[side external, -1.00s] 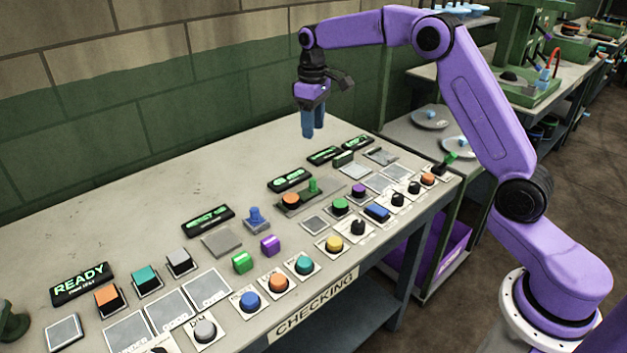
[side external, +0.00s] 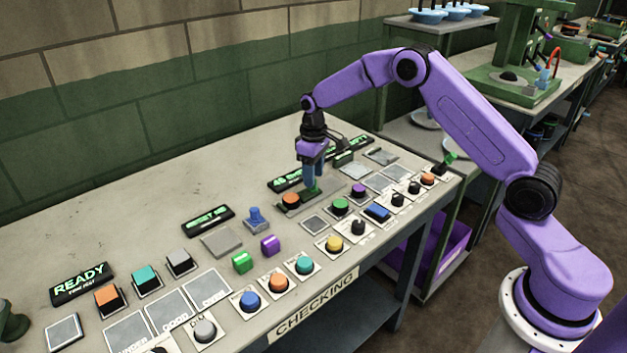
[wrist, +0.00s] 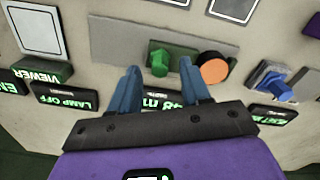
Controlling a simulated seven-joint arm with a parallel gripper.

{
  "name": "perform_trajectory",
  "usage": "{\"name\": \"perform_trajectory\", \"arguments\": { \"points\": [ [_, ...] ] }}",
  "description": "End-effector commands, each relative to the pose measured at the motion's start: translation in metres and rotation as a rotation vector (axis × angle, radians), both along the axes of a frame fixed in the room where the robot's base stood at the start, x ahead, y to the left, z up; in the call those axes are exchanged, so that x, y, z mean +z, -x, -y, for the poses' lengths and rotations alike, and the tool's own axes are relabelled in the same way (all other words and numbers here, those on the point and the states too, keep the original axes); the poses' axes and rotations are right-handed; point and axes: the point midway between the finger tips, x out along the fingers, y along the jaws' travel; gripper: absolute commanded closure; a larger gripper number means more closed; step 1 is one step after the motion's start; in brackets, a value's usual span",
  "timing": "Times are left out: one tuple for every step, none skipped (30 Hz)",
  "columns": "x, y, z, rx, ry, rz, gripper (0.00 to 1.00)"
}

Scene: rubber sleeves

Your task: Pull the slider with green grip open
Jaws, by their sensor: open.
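The slider's green grip (wrist: 159,62) stands up from a long grey plate (wrist: 112,38) in the wrist view. In the side view the green grip (side external: 314,190) shows only in part, at the fingertips. My gripper (side external: 311,180) points down over it with blue fingers. In the wrist view my gripper (wrist: 160,75) is open, with one fingertip on each side of the grip and a gap to both. Whether the tips are level with the grip is hard to tell.
An orange button (wrist: 213,68) sits close beside the grip, near one finger. Lit label displays (wrist: 65,98) stand behind the plate. A blue-based switch (side external: 256,218) and several coloured buttons cover the panel. The bench's back left is clear.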

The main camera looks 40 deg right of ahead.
Motion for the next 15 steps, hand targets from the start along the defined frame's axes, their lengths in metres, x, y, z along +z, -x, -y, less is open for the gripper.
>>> {"name": "perform_trajectory", "arguments": {
  "points": [
    [-0.008,0.0,0.001,-0.001,0.0,-0.003,0.53],
    [-0.011,0.0,0.001,-0.001,0.0,-0.001,0.53],
    [-0.015,0.0,0.0,-0.001,0.001,-0.002,0.53],
    [-0.018,0.0,0.0,0.0,0.001,-0.002,0.53],
    [-0.02,0.0,0.0,0.0,0.0,-0.001,0.53],
    [-0.022,0.0,0.0,0.0,0.0,0.0,0.53],
    [-0.024,0.0,0.0,0.0,0.0,0.0,0.53],
    [-0.025,0.0,0.0,0.0,0.0,0.0,0.53],
    [-0.026,0.0,0.0,0.0,0.0,0.001,0.53],
    [-0.027,0.0,0.0,0.0,0.0,0.001,0.53],
    [-0.027,0.0,0.0,0.0,0.0,0.001,0.53],
    [-0.028,0.0,0.0,0.0,0.0,0.001,0.53],
    [-0.028,0.0,0.0,0.0,0.0,0.001,0.53],
    [-0.027,0.0,0.0,0.0,0.0,0.001,0.53],
    [-0.027,0.0,0.0,0.0,0.0,0.001,0.53]
  ]
}}
